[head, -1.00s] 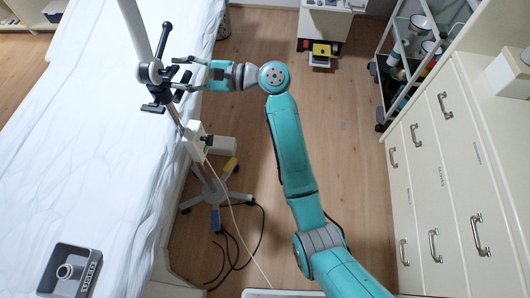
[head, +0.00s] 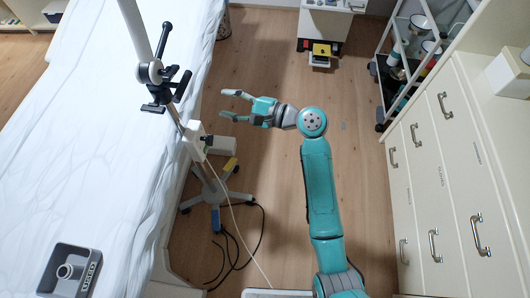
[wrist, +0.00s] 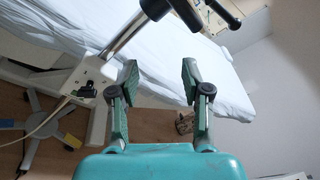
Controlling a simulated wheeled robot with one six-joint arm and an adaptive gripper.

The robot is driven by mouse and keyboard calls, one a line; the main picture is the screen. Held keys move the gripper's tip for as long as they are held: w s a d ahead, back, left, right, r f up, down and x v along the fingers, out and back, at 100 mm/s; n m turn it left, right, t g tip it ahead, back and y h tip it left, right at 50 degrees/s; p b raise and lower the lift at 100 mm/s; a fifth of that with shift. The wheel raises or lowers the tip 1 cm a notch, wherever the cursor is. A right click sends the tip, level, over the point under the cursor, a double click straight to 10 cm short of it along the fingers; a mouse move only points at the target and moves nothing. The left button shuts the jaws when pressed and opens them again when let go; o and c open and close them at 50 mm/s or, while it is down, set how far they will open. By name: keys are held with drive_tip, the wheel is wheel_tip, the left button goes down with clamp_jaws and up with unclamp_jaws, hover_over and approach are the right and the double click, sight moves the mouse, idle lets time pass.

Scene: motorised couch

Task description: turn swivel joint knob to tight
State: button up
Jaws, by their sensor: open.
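The black swivel joint (head: 152,73) sits on a grey pole beside the couch, with a long black handle (head: 165,40) rising from it. A short black bar-like part (head: 182,86), which may be the knob, stands tilted on its right side. In the wrist view, black joint parts (wrist: 155,8) and a black rod with a rounded end (wrist: 225,14) are cut off at the top edge. My gripper (head: 224,104) is open and empty, to the right of the joint and apart from it. Its spread fingers also show in the wrist view (wrist: 160,72). No tight marking is legible.
The white-sheeted couch (head: 75,130) fills the left. A white control box (head: 195,140) is on the pole, above a wheeled base (head: 215,196) with cables. Drawers (head: 440,180) and a trolley (head: 400,60) stand right.

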drive_tip(key=s+d+f+t+h, duration=0.5)
drive_tip(key=s+d+f, duration=0.2)
drive_tip(key=f, duration=0.6)
drive_tip(key=shift+s+d+f+m, duration=0.15)
drive_tip(key=shift+d+f+m, duration=0.25)
drive_tip(key=shift+d, duration=0.85)
